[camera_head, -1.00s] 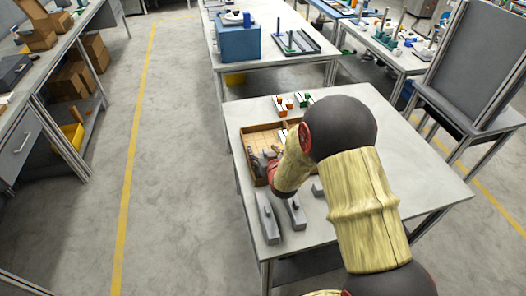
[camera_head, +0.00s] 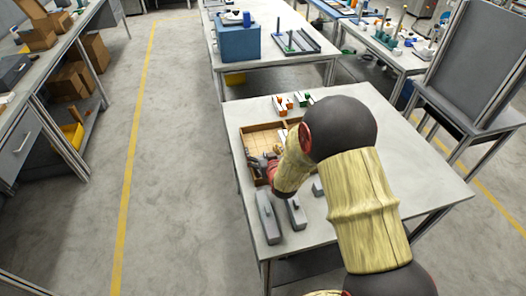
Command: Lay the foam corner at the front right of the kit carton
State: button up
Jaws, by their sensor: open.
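The kit carton (camera_head: 246,130) is a shallow brown box with inner dividers, on the near table at its left side. My gripper (camera_head: 257,163) is at the carton's near left part, low over or inside it. Its dark fingers show only in part, and they are open. Whether anything lies between them is too small to tell. My arm covers the carton's right and front right part. I cannot clearly pick out the foam corner. Grey blocks (camera_head: 267,217) and (camera_head: 297,212) lie on the table in front of the carton.
Small orange and white pieces (camera_head: 283,105) and green pieces (camera_head: 302,99) stand behind the carton. Another grey piece (camera_head: 318,188) lies beside my arm. The right side of the table (camera_head: 425,185) is clear. A blue bin (camera_head: 239,43) stands on the table behind.

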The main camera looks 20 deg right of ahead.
jog(key=shift+r, duration=0.35)
jog(key=r+p+v, duration=0.1)
jog(key=p+v, duration=0.3)
jog(key=v, duration=0.8)
jog(key=s+r+g, duration=0.2)
jog(key=s+r, duration=0.2)
jog(key=r, duration=0.3)
jog(key=s+r+g, duration=0.2)
jog(key=s+r, duration=0.2)
jog(key=r, duration=0.3)
jog(key=s+r+g, duration=0.2)
jog(key=s+r, duration=0.2)
jog(key=s, duration=0.7)
jog(key=s+r+g, duration=0.2)
jog(key=s+r, duration=0.2)
jog(key=s, duration=0.6)
jog(key=shift+s, duration=0.4)
jog(key=shift+a+r, duration=0.1)
